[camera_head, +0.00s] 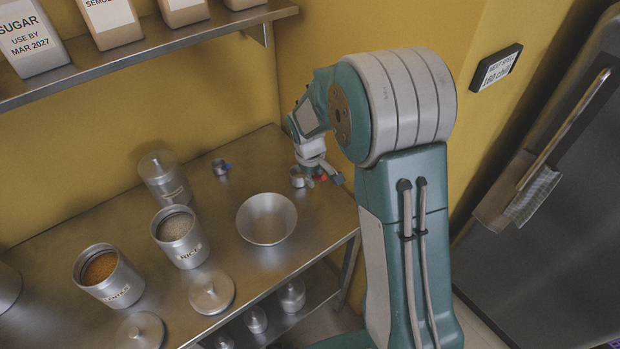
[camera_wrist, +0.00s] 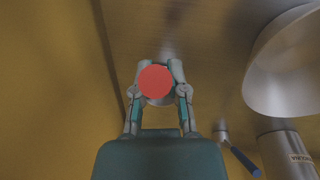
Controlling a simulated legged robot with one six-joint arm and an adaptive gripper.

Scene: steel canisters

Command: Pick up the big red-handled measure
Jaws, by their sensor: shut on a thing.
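The big red-handled measure (camera_head: 297,178) is a small steel cup with a red handle, at the right end of the steel counter. My gripper (camera_head: 323,175) is shut on its red handle. In the wrist view, the round red handle end (camera_wrist: 155,81) sits between the two fingers of my gripper (camera_wrist: 160,92), with part of the steel cup behind it. The cup is near the counter surface; I cannot tell whether it touches. The fingers partly hide the handle in the head view.
A steel bowl (camera_head: 266,219) stands left of my gripper. A blue-handled measure (camera_head: 221,167) lies further left, near a lidded canister (camera_head: 164,178). Open canisters, including one marked RICE (camera_head: 180,237), and loose lids (camera_head: 211,291) fill the left. A shelf (camera_head: 150,50) hangs above.

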